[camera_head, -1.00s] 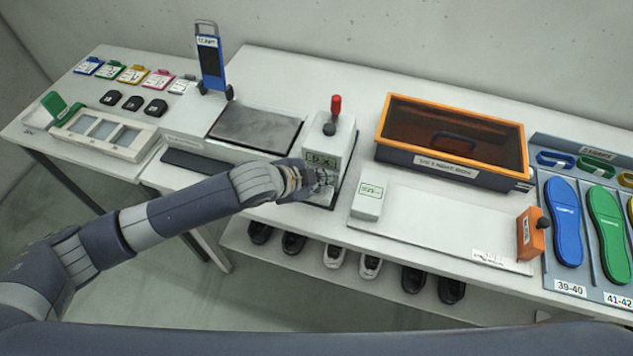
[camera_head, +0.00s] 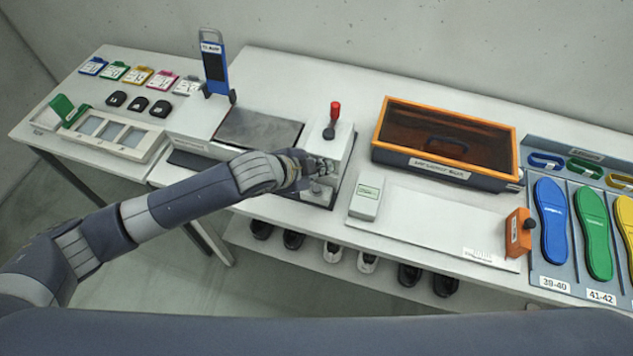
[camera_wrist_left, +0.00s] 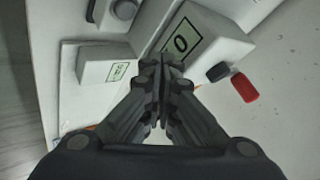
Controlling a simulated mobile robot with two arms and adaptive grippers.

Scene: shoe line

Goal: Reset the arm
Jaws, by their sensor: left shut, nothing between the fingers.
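My left arm reaches in from the left in the head view, and its gripper (camera_head: 318,172) is in front of the white press unit (camera_head: 338,150) with the red-knobbed lever (camera_head: 334,112). In the left wrist view the fingers (camera_wrist_left: 160,75) are closed together with nothing between them. The red knob (camera_wrist_left: 244,87) shows to the right of the fingers. My right gripper is not in view.
A white box (camera_head: 365,200) stands on a pale board (camera_head: 430,228) right of the gripper. An orange-rimmed bin (camera_head: 447,165) is behind it. Coloured insoles (camera_head: 551,222) lie at the far right. A blue stand (camera_head: 215,68) rises at the back left. Shoes (camera_head: 332,252) sit on the lower shelf.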

